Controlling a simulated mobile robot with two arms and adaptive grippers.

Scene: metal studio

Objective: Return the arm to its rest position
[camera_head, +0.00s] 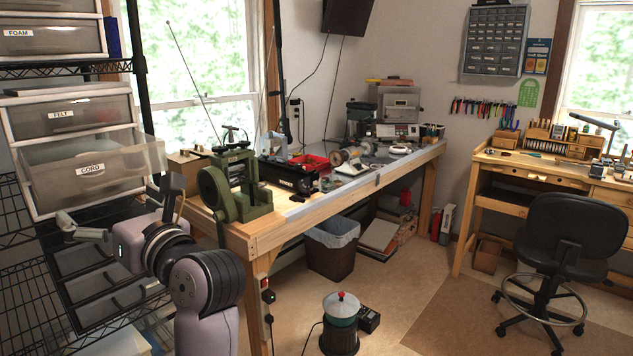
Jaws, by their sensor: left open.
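My left arm comes up from the bottom left, with its lilac and black links bent. My left gripper (118,207) is open, with its fingers spread wide and nothing seen between them. It is in front of the wire rack, just below the drawer labelled CORD (118,175), which stands pulled out. I cannot tell whether a finger touches the drawer. My right arm and gripper are not in view.
Drawers labelled FELT (85,115) and FOAM (50,37) sit above. A wooden workbench (290,222) with a green machine (235,185) stands close right of my arm. A black stool (565,240) is at right. Floor between is partly clear, with a canister (340,325).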

